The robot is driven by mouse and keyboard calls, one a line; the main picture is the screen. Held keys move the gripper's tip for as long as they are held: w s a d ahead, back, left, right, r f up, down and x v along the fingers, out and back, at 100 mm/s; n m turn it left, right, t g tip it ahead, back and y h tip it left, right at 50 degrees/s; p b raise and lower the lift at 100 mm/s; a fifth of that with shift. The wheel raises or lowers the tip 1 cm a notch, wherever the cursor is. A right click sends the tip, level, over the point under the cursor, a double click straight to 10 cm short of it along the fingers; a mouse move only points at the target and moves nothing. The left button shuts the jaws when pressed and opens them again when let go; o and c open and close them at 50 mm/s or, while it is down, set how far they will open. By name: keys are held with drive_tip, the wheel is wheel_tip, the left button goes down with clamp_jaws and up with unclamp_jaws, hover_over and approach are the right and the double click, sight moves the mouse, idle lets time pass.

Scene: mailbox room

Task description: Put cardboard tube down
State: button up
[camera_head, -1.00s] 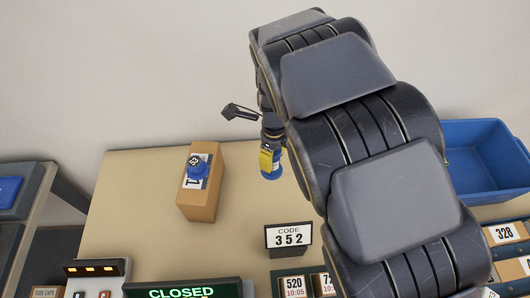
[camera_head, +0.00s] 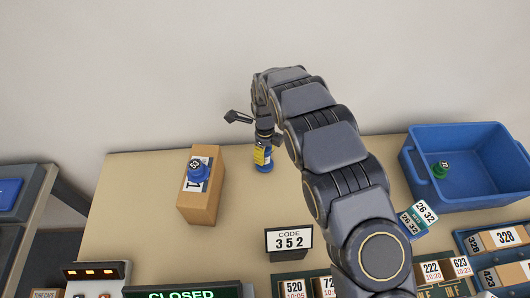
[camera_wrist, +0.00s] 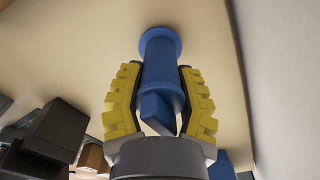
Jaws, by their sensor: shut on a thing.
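My gripper (camera_wrist: 160,110) is shut on a blue tube (camera_wrist: 160,60), its yellow ridged fingers on either side of it. The tube has a wider round end pointing away from the wrist. No bare cardboard shows on it. In the head view the gripper (camera_head: 263,154) points down over the back of the tan table (camera_head: 130,215), to the right of a cardboard box. The blue lower end of the tube (camera_head: 265,168) shows below the yellow fingers, near the tabletop. I cannot tell whether it touches the table.
A code 352 sign (camera_head: 288,241) stands in front. Bare tabletop surrounds the tube.

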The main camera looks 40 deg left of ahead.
drive_tip(key=shift+f, duration=0.3)
drive_tip(key=shift+f, duration=0.2)
drive_tip(key=o, duration=1.1)
drive_tip(key=shift+c, duration=0.2)
drive_tip(key=shift+r, duration=0.1)
